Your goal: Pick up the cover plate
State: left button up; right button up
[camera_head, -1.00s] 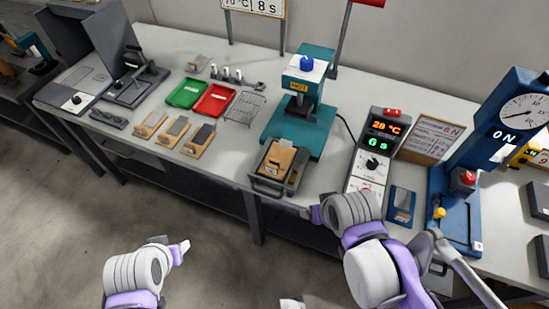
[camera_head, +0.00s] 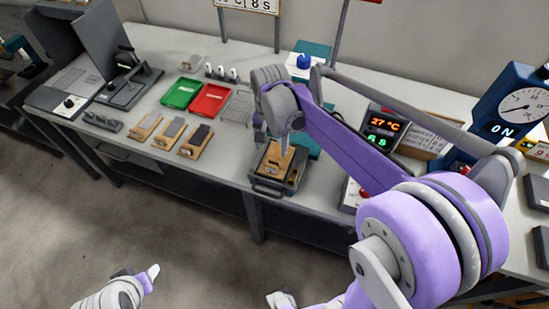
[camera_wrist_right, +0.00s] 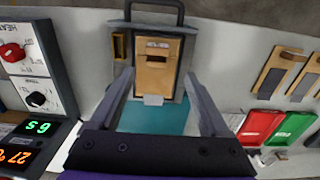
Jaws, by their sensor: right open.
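A tan plate, which looks like the cover plate (camera_head: 279,157), lies in a dark holder (camera_head: 291,183) with a front handle, at the bench's front edge before the teal press. The wrist view shows the plate (camera_wrist_right: 156,66) with a dark slot near its handle-side end and a pale piece at the other. My right gripper (camera_head: 281,140) is above the plate and partly hides it. In the wrist view its open fingers (camera_wrist_right: 160,82) stand either side of the plate's near end, with nothing between them. My left gripper (camera_head: 151,273) is low at the bottom left, away from the bench.
Green (camera_head: 181,93) and red (camera_head: 211,100) trays and a wire rack (camera_head: 238,107) lie left of the press. Several tan boards with dark pads lie along the front edge. A heater control box (camera_head: 383,135) stands right, partly behind my right arm.

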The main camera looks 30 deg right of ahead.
aim_at(274, 160)
jog(key=f, duration=0.6)
jog(key=shift+d+f, duration=0.2)
jog(key=shift+d, duration=0.2)
jog(key=shift+c, duration=0.3)
grip_shut()
